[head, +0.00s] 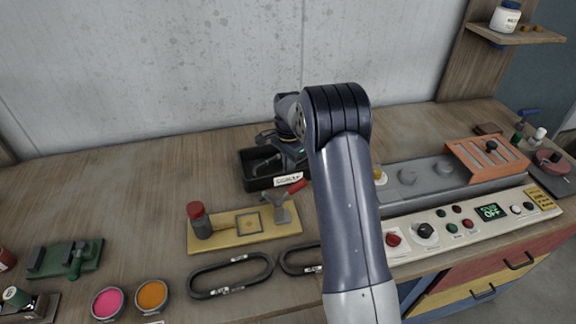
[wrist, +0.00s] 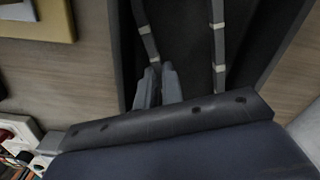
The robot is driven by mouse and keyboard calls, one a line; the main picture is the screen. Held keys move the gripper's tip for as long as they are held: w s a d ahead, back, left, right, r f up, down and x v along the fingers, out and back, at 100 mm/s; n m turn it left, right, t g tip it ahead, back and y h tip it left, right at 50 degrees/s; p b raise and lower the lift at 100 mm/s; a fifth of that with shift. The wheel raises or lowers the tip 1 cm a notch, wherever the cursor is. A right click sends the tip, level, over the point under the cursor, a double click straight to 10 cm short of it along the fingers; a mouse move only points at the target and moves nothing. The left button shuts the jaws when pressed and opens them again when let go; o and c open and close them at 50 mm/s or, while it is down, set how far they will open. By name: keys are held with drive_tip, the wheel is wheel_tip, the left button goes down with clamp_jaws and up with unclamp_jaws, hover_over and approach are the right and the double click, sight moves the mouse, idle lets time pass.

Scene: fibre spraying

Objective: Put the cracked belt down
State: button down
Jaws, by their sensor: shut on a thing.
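My gripper (wrist: 158,86) is shut on one strand of a dark belt (wrist: 147,38) with pale bands, in the wrist view. The belt's other strand (wrist: 218,42) runs alongside to the right. Behind the belt is the dark inside of the black tray (wrist: 118,45). In the head view my gripper is over the right part of this black tray (head: 246,175), mostly hidden by my arm. I cannot tell whether the belt touches the tray floor, and no crack is clear. Two other dark belts lie on the bench, one left (head: 231,276) and one (head: 300,262) partly behind my arm.
A yellow board (head: 220,242) with a red-capped post and red-handled clamp stands in front of the tray. Pink (head: 108,303) and orange (head: 152,294) pots and a green fixture (head: 65,258) are at left. A control panel (head: 460,226) is at right. The bench's back left is clear.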

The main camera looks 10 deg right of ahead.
drive_tip(key=shift+f, duration=0.65)
drive_tip(key=shift+f, duration=0.15)
drive_tip(key=c, duration=1.6)
unclamp_jaws()
drive_tip(key=shift+o, duration=0.2)
wheel_tip(320, 180, up, 12)
drive_tip(key=b, duration=0.1)
drive_tip(key=shift+r, duration=0.2)
